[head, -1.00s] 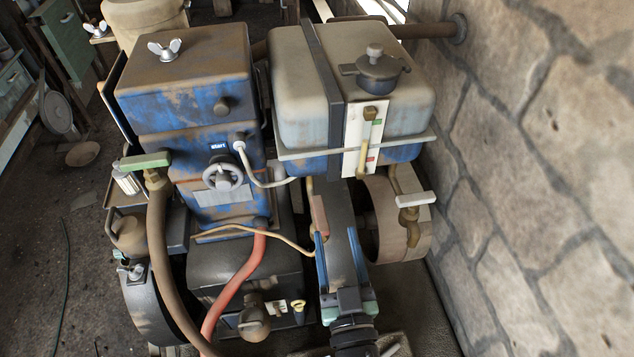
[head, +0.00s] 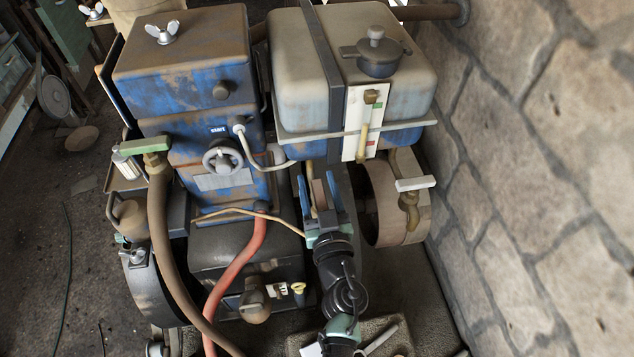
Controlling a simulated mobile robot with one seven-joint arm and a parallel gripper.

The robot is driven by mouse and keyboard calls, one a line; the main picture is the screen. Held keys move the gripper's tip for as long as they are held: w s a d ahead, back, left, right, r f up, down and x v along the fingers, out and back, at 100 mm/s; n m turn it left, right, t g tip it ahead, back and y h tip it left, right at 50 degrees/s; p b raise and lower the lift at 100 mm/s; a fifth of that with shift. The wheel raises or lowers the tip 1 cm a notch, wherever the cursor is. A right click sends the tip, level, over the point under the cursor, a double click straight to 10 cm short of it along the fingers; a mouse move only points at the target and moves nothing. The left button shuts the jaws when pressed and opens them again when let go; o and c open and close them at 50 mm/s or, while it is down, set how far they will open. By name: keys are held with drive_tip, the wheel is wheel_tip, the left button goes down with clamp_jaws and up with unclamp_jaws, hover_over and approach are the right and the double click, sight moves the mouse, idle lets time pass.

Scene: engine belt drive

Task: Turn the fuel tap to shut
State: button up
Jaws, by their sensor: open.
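The likely fuel tap (head: 409,203) is a brass fitting below the right side of the grey fuel tank (head: 300,85). Its pale flat lever (head: 415,183) lies about level in the picture, crosswise to the brass body. My gripper (head: 319,185) is in the head view, left of the tap and below the tank, with its blue fingers pointing up and away. It is open and apart from the tap lever. A reddish-brown part shows between or behind the fingers; I cannot tell which.
A second tap with a green handle (head: 144,146) and a brown hose stands at the left. The blue engine housing (head: 185,70) has a start handwheel (head: 222,158). A red hose (head: 235,270) runs below. A pulley (head: 385,205) sits behind the tap, and a stone wall (head: 530,150) bounds the right.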

drive_tip(key=shift+w, duration=0.25)
clamp_jaws()
